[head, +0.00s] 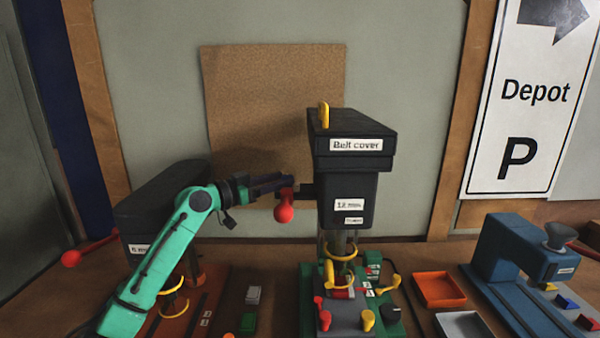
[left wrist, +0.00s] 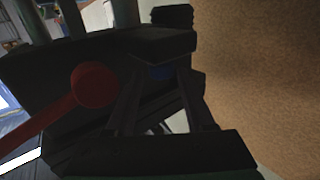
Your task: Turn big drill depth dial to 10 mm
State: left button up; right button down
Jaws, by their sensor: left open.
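The big drill (head: 352,190) stands in the middle, a tall black machine with a "Belt cover" label on a green base. My left gripper (head: 290,182) is open and empty at the left side of the drill head, just above a red ball handle (head: 284,212). The left wrist view is dark; it shows the open fingers (left wrist: 160,105) and a red ball on a red lever (left wrist: 95,86). My right gripper is out of view.
A smaller black drill (head: 160,200) stands behind my left arm, with its own red ball lever (head: 71,258). A blue machine (head: 520,250) stands at the right. An orange tray (head: 440,290) and a grey tray (head: 463,325) lie between.

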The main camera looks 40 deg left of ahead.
aim_at(297, 184)
pick_arm(q)
jog(key=p+x, duration=0.1)
jog(key=x, duration=0.1)
jog(key=p+x, duration=0.1)
jog(key=x, duration=0.1)
jog(key=p+x, duration=0.1)
jog(key=p, duration=0.1)
jog(key=shift+w+a+r, duration=0.1)
jog(key=shift+w+r, duration=0.15)
jog(key=shift+w, duration=0.2)
jog(key=shift+w+f, duration=0.3)
jog(key=shift+w, duration=0.05)
jog(key=shift+s+r, duration=0.1)
jog(key=shift+s, duration=0.1)
jog(key=shift+c, duration=1.3)
grip_shut()
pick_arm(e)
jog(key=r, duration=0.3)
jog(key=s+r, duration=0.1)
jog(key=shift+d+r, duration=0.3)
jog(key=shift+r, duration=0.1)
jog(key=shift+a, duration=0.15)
pick_arm(q)
jog(key=shift+o, duration=1.3)
grip_release()
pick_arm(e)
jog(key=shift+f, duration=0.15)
